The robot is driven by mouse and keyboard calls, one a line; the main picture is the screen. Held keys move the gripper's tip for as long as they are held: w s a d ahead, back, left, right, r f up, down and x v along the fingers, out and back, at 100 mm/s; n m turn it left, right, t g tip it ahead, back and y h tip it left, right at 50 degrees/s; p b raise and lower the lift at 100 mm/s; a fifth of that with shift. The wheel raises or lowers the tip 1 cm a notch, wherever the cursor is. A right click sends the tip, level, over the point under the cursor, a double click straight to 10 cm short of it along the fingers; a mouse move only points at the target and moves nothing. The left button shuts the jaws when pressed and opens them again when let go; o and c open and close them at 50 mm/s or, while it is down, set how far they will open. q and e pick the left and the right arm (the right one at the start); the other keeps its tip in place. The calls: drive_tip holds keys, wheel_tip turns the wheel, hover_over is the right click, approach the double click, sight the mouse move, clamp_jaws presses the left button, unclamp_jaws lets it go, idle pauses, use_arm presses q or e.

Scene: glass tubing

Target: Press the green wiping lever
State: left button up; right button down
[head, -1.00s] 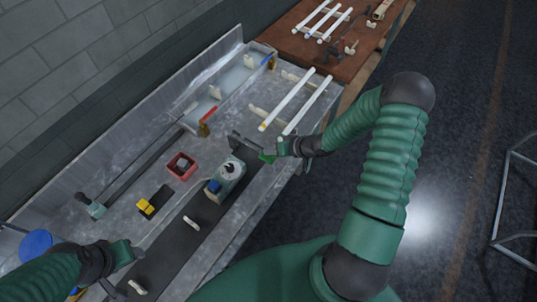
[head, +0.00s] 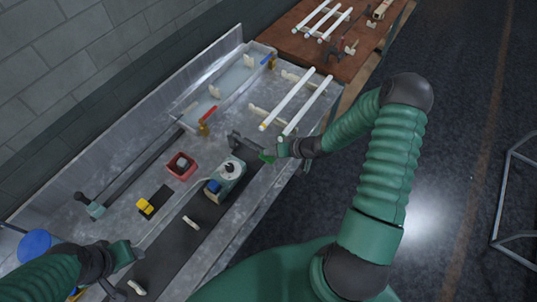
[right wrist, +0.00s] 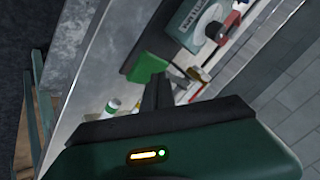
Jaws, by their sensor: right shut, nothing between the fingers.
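The green lever (head: 267,156) sticks out at the right end of a dark bracket beside the grey-green machine (head: 230,170). In the right wrist view the green lever (right wrist: 147,67) lies just beyond and to the left of my fingers. My right gripper (head: 280,150) is shut and empty, close beside the lever; it also shows in the right wrist view (right wrist: 157,88). Whether the fingertips touch the lever I cannot tell. My left gripper (head: 128,252) hangs over the near left part of the bench; its fingers are too unclear to read.
White glass tubes (head: 288,101) lie on supports just beyond my right gripper. A brown table (head: 330,60) with more tubes is behind.

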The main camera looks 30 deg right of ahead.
sight(272, 157)
drive_tip(key=shift+f+b, duration=1)
drive_tip(key=shift+f, duration=0.85)
idle(1.2)
idle(0.5)
drive_tip(key=shift+r+p, duration=2.75)
drive_tip(key=shift+p, duration=0.15)
wheel_tip(272, 157, up, 5)
drive_tip(key=p, duration=0.5)
